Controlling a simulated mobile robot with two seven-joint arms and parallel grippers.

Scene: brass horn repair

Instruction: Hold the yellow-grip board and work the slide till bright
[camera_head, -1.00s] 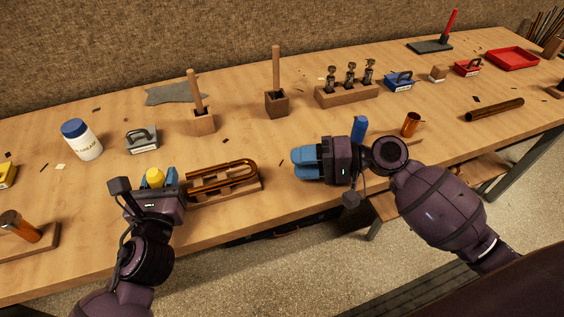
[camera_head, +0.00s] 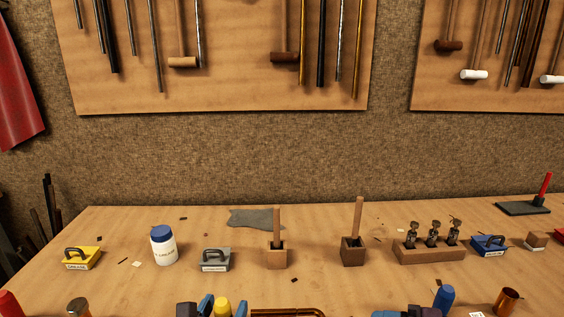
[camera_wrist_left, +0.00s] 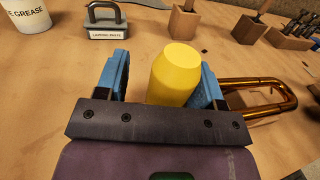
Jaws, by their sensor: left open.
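The yellow grip (camera_head: 222,306) stands up at the bottom edge of the head view. It also shows large in the left wrist view (camera_wrist_left: 173,72), between the blue fingers of my left gripper (camera_wrist_left: 160,80). The fingers are apart; a gap shows at the left finger, while the right finger is close beside the grip. The board under the grip is hidden. The brass U-shaped slide (camera_wrist_left: 285,95) lies just right of the gripper; only its top edge shows in the head view (camera_head: 288,312).
A yellow block (camera_head: 80,259), a grease jar (camera_head: 164,247) and a grey lapping-paste block (camera_head: 215,261) stand along the left. Two wooden holders with sticks (camera_head: 277,256) (camera_head: 353,250) and a valve rack (camera_head: 430,252) follow.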

